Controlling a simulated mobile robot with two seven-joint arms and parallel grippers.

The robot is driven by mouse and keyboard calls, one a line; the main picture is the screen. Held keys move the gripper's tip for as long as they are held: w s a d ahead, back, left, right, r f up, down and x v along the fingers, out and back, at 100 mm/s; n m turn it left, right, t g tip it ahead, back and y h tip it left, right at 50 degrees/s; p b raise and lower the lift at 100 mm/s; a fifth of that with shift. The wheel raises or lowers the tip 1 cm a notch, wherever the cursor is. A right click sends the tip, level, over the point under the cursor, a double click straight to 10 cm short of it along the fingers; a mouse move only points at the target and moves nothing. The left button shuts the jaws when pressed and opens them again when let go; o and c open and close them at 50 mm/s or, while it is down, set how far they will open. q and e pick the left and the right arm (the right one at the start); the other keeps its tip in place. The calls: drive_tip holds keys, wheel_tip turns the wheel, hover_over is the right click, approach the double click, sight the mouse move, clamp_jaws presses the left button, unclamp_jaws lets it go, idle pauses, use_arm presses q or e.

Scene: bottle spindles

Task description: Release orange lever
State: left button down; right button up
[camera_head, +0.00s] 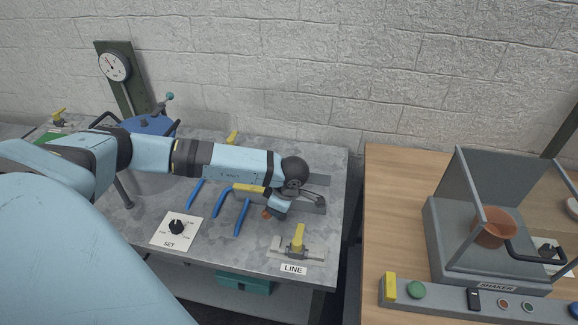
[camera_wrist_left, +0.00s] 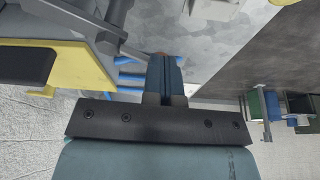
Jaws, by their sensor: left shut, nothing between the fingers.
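An orange knob (camera_head: 266,213), the visible part of the orange lever, shows just below my left gripper (camera_head: 275,209) on the grey metal bench; the rest of the lever is hidden or too small to make out. The left gripper is shut and empty, its fingertips close beside the knob; I cannot tell whether they touch. In the left wrist view the closed fingers (camera_wrist_left: 165,78) point at the bench, with a trace of orange just past their tips. My right gripper is not in view.
Blue bars (camera_head: 242,216) and a yellow block (camera_head: 250,188) lie close to the left gripper. A yellow-handled LINE valve (camera_head: 298,238) and a SET dial (camera_head: 176,227) are at the bench front. A shaker station (camera_head: 480,245) stands on the wooden table (camera_head: 385,215) to the right.

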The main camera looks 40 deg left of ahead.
use_arm(q)
drive_tip(key=shift+s+a+f+m+b, duration=0.1)
drive_tip(key=shift+a+f+m+b, duration=0.2)
drive_tip(key=shift+m+b, duration=0.15)
drive_tip(key=shift+a+m+t+b, duration=0.2)
drive_tip(key=shift+m+t+b, duration=0.1)
drive_tip(key=shift+m, duration=0.15)
drive_tip(key=shift+a+m+t+b, duration=0.35)
drive_tip(key=shift+m+b, duration=0.35)
drive_tip(key=shift+m, duration=0.2)
drive_tip(key=shift+a+m+b, duration=0.35)
drive_tip(key=shift+m+b, duration=0.3)
drive_tip(key=shift+m, duration=0.25)
drive_tip(key=shift+a+r+m+t+b, duration=0.1)
drive_tip(key=shift+a+m+t+b, duration=0.35)
drive_tip(key=shift+m+b, duration=0.35)
drive_tip(key=shift+a+r, duration=0.1)
drive_tip(key=shift+a, duration=0.1)
drive_tip(key=shift+d, duration=0.1)
